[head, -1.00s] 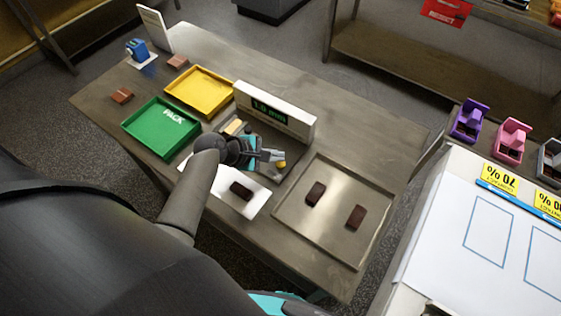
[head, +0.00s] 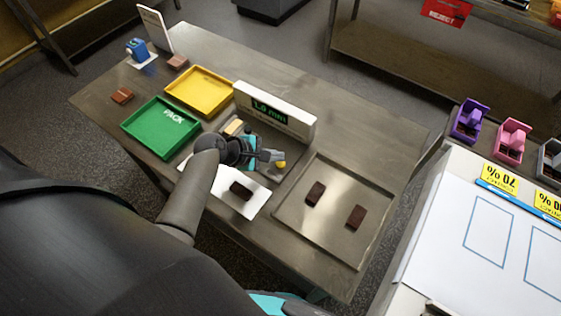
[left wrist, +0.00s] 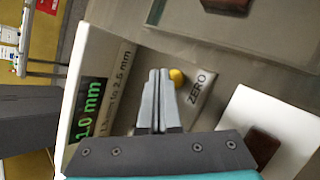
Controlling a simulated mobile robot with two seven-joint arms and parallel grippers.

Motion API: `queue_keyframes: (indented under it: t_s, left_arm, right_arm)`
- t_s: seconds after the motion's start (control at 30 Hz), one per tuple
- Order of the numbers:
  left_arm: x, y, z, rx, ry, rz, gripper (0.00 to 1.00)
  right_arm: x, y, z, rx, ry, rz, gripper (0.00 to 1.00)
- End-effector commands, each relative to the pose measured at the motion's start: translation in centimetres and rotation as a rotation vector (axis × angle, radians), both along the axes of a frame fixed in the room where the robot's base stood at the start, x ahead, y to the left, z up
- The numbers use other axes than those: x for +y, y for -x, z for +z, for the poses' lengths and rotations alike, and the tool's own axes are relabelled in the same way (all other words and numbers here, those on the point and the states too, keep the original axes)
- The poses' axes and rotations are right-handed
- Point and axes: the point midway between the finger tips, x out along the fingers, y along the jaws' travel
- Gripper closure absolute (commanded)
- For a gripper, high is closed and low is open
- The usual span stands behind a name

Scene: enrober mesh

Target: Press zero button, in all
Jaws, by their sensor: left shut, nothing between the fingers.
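The gauge is a white panel (head: 297,122) with a green readout; in the left wrist view the readout (left wrist: 91,105) shows 1.0 mm. The zero button is a small yellow knob (head: 281,164) in front of the panel. In the left wrist view the button (left wrist: 178,76) sits beside a grey plate marked ZERO (left wrist: 198,89). My left gripper (head: 278,155) is shut and empty. Its fingertips (left wrist: 158,72) are right at the button and overlap its edge in the wrist view; I cannot tell whether they touch it.
A metal tray (head: 301,225) with two dark bars lies to the right. A dark bar (head: 241,190) lies on a white sheet (head: 258,203) in front of the gauge. A green PACK tray (head: 140,121) and a yellow tray (head: 183,97) stand to the left.

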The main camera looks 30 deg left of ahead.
Motion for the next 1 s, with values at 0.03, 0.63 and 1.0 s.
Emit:
queue_keyframes:
  t_s: [0.03, 0.63, 1.0]
  left_arm:
    - [0.0, 0.0, 0.0, 0.0, 0.0, 0.0, 1.0]
    - [0.0, 0.0, -0.8, -0.001, 0.0, 0.001, 1.0]
    - [0.0, 0.0, -1.0, 0.0, 0.0, 0.0, 1.0]
  right_arm:
    - [0.0, 0.0, 0.0, 0.0, 0.0, 0.0, 0.5]
    - [0.0, 0.0, -0.1, 0.0, 0.0, -0.001, 0.5]
    - [0.0, 0.0, -0.2, 0.0, 0.0, -0.002, 0.5]
